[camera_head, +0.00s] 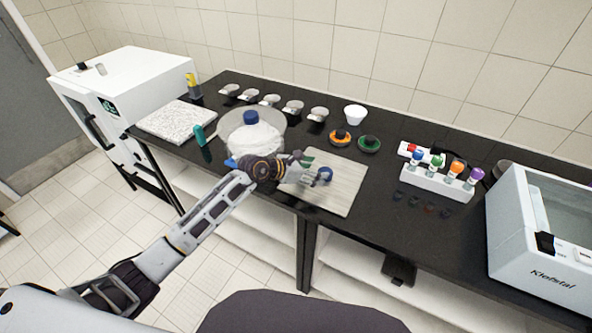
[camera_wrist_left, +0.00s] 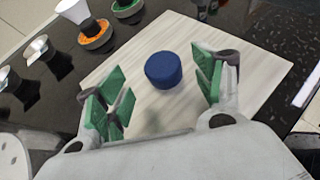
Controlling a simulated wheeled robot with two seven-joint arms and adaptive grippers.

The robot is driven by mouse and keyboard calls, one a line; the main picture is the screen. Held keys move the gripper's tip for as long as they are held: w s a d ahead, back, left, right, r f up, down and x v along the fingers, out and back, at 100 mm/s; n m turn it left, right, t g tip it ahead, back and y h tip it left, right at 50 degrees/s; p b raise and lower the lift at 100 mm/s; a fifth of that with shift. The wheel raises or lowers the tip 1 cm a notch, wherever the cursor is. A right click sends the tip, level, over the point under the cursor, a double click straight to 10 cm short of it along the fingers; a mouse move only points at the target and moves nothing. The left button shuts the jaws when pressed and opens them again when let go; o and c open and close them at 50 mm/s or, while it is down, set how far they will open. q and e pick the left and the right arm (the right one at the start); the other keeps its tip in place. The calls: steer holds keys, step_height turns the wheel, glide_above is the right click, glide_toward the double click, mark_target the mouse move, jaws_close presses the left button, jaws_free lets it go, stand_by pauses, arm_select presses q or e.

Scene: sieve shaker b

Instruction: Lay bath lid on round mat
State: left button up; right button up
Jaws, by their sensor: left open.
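A pale flat plate (camera_head: 342,194) with a round blue knob (camera_head: 325,174) at its middle lies on the dark bench; it appears to be the bath lid. In the left wrist view the plate (camera_wrist_left: 225,45) lies below me and the blue knob (camera_wrist_left: 163,70) stands between my fingers. My left gripper (camera_head: 311,170) is open, with green pads apart on either side of the knob; it also shows in the left wrist view (camera_wrist_left: 164,84). A pale round mat (camera_head: 224,121) lies left of the plate, under a blue-capped bottle (camera_head: 250,132). My right gripper is out of view.
An orange ring (camera_head: 340,137), a green ring (camera_head: 369,144) and a white cup (camera_head: 355,114) stand behind the plate. A rack (camera_head: 436,183) of coloured-cap tubes and a white bath (camera_head: 540,240) stand to the right. A speckled slab (camera_head: 176,121) lies at the left.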

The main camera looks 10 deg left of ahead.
arm_select(q)
steer(key=shift+b+v, duration=0.4)
steer(key=shift+v, duration=3.45)
